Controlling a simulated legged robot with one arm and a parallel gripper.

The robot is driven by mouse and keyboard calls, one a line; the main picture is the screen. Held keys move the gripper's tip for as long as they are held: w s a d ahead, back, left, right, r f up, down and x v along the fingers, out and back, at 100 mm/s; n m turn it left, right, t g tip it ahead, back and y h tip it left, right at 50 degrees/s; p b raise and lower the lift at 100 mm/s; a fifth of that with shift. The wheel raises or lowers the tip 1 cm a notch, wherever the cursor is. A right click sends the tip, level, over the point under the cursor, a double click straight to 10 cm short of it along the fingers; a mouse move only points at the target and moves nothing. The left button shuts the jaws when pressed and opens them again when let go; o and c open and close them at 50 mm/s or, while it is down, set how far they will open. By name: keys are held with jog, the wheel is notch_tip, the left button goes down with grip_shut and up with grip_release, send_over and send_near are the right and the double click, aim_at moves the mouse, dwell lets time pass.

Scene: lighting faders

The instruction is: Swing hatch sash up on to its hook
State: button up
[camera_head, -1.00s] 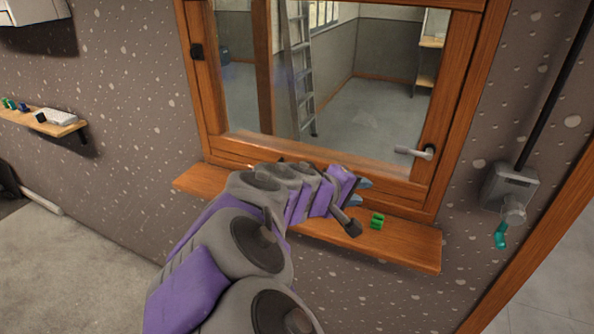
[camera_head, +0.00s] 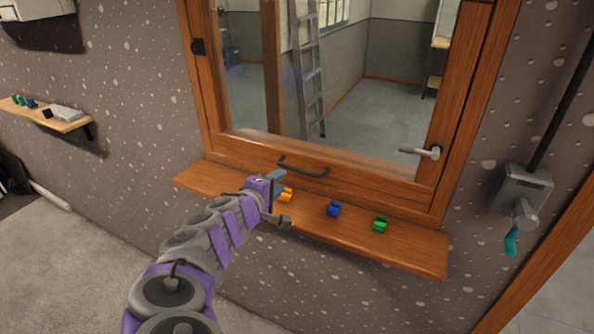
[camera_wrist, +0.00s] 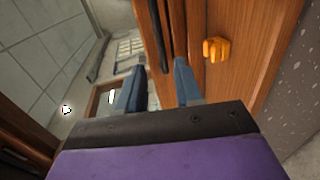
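The hatch sash (camera_head: 385,165) is a wooden frame around glass and appears closed. A dark bar handle (camera_head: 302,168) is on its bottom rail, and a grey lever (camera_head: 420,152) is at its lower right. My gripper (camera_head: 278,190) is just left of and below the bar handle, over the wooden sill. In the wrist view my gripper (camera_wrist: 158,88) has its two blue-grey fingers apart with nothing between them. The bar handle (camera_wrist: 158,35) lies beyond the fingertips there, without visible contact. I cannot pick out the hook in these frames.
On the sill (camera_head: 415,252) sit an orange piece (camera_head: 286,195), partly behind my gripper, a blue piece (camera_head: 333,209) and a green piece (camera_head: 380,224). A grey wall box (camera_head: 522,190) with a teal handle is at right. A small shelf (camera_head: 70,125) is at left.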

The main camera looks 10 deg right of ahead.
aim_at(293, 169)
jog(key=b+x, duration=0.1)
jog(key=x, duration=0.9)
jog(key=shift+a+f+b, duration=0.1)
jog(key=shift+a+b, duration=0.05)
jog(key=shift+b, duration=0.2)
jog(key=shift+w+d+f, duration=0.1)
jog(key=shift+w+d, duration=0.15)
jog(key=shift+w, duration=0.2)
jog(key=shift+w+a, duration=0.15)
jog(key=shift+a, duration=0.45)
jog(key=shift+d, duration=0.6)
jog(key=c, duration=0.4)
grip_shut()
jog(key=shift+a, duration=0.15)
